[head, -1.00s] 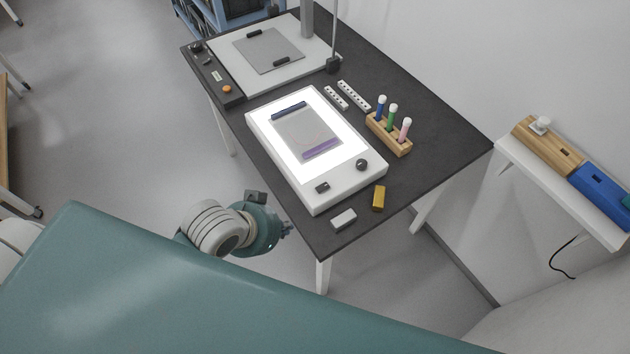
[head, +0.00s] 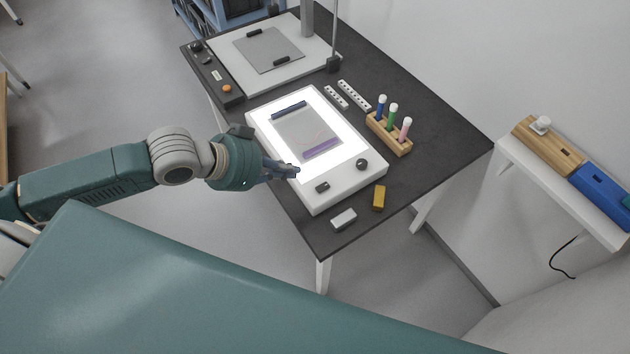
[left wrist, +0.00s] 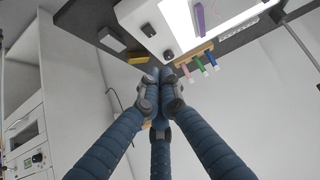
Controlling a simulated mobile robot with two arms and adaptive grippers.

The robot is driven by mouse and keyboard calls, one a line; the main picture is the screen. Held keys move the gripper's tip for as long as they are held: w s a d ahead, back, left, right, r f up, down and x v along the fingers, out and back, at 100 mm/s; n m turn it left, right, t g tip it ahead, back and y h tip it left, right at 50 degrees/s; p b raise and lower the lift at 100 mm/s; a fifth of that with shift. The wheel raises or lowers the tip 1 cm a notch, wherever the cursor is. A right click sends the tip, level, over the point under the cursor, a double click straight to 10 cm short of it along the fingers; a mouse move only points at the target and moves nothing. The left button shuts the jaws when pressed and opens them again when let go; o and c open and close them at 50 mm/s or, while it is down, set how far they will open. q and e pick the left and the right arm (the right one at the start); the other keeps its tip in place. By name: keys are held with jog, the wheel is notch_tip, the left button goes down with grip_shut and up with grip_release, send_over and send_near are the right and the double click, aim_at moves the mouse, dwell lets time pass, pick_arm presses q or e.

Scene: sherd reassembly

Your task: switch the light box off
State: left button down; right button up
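The light box (head: 345,197) lies on the dark table with its panel glowing bright white. On its near end are a small dark rocker switch (head: 322,187) and a round dark knob (head: 362,164). Both also show in the left wrist view, the switch (left wrist: 148,30) and the knob (left wrist: 168,55). My left gripper (head: 296,172) is at the light box's left edge, close to the switch. Its fingers look drawn together, with nothing between them; I cannot tell whether they touch the box. My right gripper is out of view.
A white block (head: 344,219) and a yellow block (head: 379,198) lie near the table's front edge. A wooden holder (head: 389,135) with coloured tubes stands right of the box. A grey sheet with dark and purple strips lies on the lit panel.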

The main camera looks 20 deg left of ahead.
pick_arm(q)
jog(key=shift+f, duration=0.1)
jog(key=p, duration=0.2)
send_over(323, 185)
jog(key=s+a, duration=0.2)
jog(key=s, duration=0.1)
notch_tip(323, 185, down, 6)
jog(key=shift+w+r, duration=0.1)
jog(key=shift+w, duration=0.05)
jog(key=f, duration=0.4)
jog(key=shift+w+d, duration=0.25)
jog(key=shift+w, duration=0.05)
jog(key=shift+f, duration=0.6)
jog(key=shift+s+a+f, duration=0.15)
jog(key=shift+s+f, duration=0.05)
jog(key=shift+f, duration=0.3)
jog(key=shift+w+r, duration=0.1)
jog(key=shift+r, duration=0.05)
